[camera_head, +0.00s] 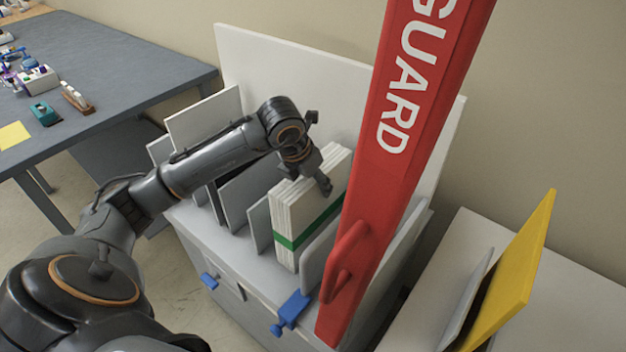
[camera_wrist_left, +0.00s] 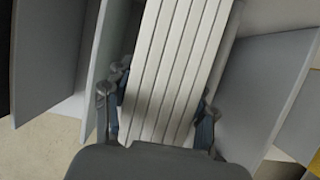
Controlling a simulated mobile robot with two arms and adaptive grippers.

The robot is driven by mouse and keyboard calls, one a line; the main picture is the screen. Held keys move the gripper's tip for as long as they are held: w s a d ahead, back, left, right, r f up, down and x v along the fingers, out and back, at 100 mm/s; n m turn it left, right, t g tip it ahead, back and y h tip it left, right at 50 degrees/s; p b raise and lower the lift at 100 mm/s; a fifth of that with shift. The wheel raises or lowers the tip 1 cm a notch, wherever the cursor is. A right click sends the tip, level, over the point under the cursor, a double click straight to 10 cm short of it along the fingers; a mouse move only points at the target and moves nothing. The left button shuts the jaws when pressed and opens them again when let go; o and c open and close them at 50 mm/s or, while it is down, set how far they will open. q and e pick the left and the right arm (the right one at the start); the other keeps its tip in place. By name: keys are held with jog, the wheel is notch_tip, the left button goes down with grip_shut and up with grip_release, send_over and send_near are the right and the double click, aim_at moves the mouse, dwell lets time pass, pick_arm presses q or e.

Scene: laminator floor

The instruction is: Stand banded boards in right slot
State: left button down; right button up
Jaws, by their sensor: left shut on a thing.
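The banded boards (camera_head: 297,214) are a white stack with a green band, standing upright between grey dividers of the slotted rack (camera_head: 217,243). My left gripper (camera_head: 309,174) is shut on the stack near its top edge. In the left wrist view the boards (camera_wrist_left: 177,65) run between the two fingers of the left gripper (camera_wrist_left: 158,115), with a finger on each side. A grey divider (camera_head: 321,245) stands just right of the stack, and the red guard (camera_head: 398,170) hides part of the slots there. I cannot tell whether the stack touches the slot floor. My right gripper is not in view.
The tall red guard with a handle leans across the rack's right side. Blue clamps (camera_head: 291,311) sit on the rack's front edge. A yellow panel (camera_head: 516,270) stands on the white surface at right. A dark table (camera_head: 130,68) with small items is at left.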

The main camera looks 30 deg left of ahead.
pick_arm(q)
jog(key=c, duration=0.8)
grip_release()
jog(key=o, duration=0.3)
jog(key=shift+o, duration=0.3)
jog(key=shift+r, duration=0.2)
jog(key=v, duration=1.1)
jog(key=shift+s+r+b, duration=0.15)
jog(key=shift+r+b, duration=0.2)
jog(key=shift+b, duration=0.05)
